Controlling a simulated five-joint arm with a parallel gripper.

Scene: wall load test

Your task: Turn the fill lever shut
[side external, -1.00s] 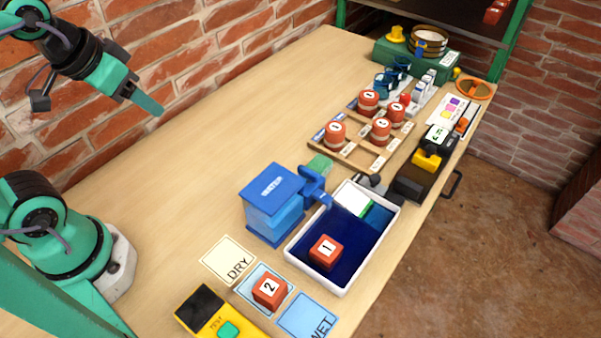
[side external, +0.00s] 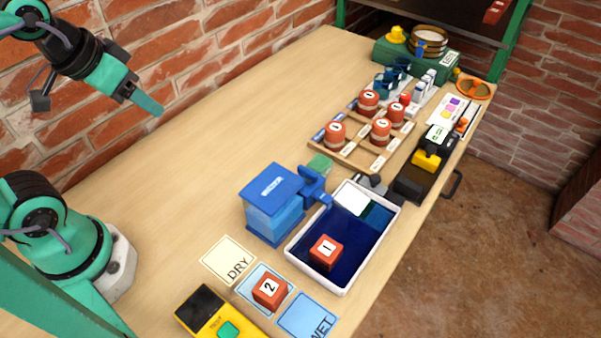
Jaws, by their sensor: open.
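The blue water tank (side external: 273,205) stands on the bench, with a blue tap and lever part (side external: 312,181) on its right side, beside the white-rimmed tray (side external: 292,249). I cannot tell the lever's exact angle at this size. The tray has a dark blue floor and holds a red block marked 1 (side external: 326,252). My gripper (side external: 150,104) is at the upper left, high above the bench and well apart from the tank. It is open and empty; only one finger shows clearly.
A red block marked 2 (side external: 270,291) sits on a light blue card between the DRY card (side external: 229,260) and the WET card (side external: 308,316). A yellow tester (side external: 205,312) lies in front. A wooden rack (side external: 345,153) with several red pots stands behind. The bench's left middle is clear.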

